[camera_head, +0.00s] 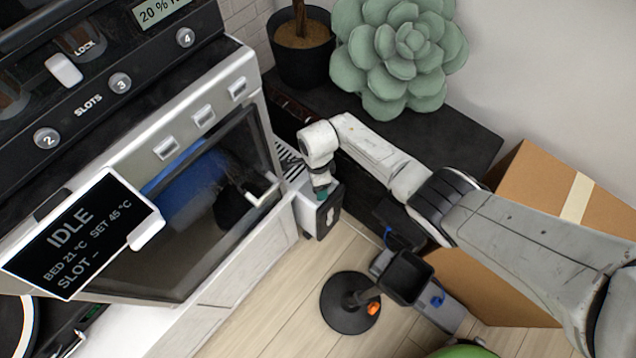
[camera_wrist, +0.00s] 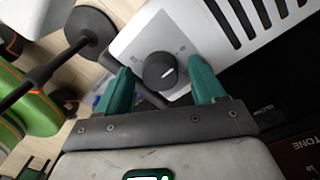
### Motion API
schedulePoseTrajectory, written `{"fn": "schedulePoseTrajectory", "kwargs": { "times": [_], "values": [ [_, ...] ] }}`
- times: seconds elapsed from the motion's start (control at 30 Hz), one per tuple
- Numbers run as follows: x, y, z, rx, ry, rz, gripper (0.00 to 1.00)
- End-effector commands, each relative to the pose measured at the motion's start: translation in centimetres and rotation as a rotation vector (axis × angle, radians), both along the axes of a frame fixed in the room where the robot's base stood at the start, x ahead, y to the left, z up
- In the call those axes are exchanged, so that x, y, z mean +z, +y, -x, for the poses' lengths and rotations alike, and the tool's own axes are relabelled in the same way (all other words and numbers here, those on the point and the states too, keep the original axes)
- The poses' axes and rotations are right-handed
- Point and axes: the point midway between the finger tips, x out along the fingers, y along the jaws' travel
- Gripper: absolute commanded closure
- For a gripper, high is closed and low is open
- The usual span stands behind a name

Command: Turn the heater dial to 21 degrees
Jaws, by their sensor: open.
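The heater (camera_head: 305,212) is a small white unit with a slotted grille and a dark end panel, low beside the printer cabinet. In the wrist view its white face (camera_wrist: 135,42) carries a round black dial (camera_wrist: 158,72). The dial's white pointer mark points right and slightly up in that view; the scale marks are too faint to read. My gripper (camera_head: 322,192) is at the heater. In the wrist view my gripper (camera_wrist: 160,67) is open, with one green finger on each side of the dial. I cannot tell whether either finger touches it.
The large machine (camera_head: 200,125) at left has a screen (camera_head: 85,235) reading IDLE, BED 21 °C, SET 45 °C. A succulent (camera_head: 400,55) and a potted plant (camera_head: 300,52) stand behind. A cardboard box (camera_head: 535,185) is at right. A black-based stand (camera_head: 345,305) is on the floor.

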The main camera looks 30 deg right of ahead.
Motion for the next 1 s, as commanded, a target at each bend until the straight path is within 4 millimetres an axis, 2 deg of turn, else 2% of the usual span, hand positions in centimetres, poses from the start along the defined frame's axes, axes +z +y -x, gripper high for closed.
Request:
{"fn": "schedulePoseTrajectory", "kwargs": {
  "times": [0.17, 0.73, 1.0],
  "values": [
    [0.05, 0.0, 0.0, 0.0, 0.0, 0.0, 0.32],
    [0.05, 0.0, 0.02, 0.0, 0.001, 0.0, 0.86],
    [0.18, -0.07, -0.02, -0.023, 0.001, 0.002, 0.88]
  ]
}}
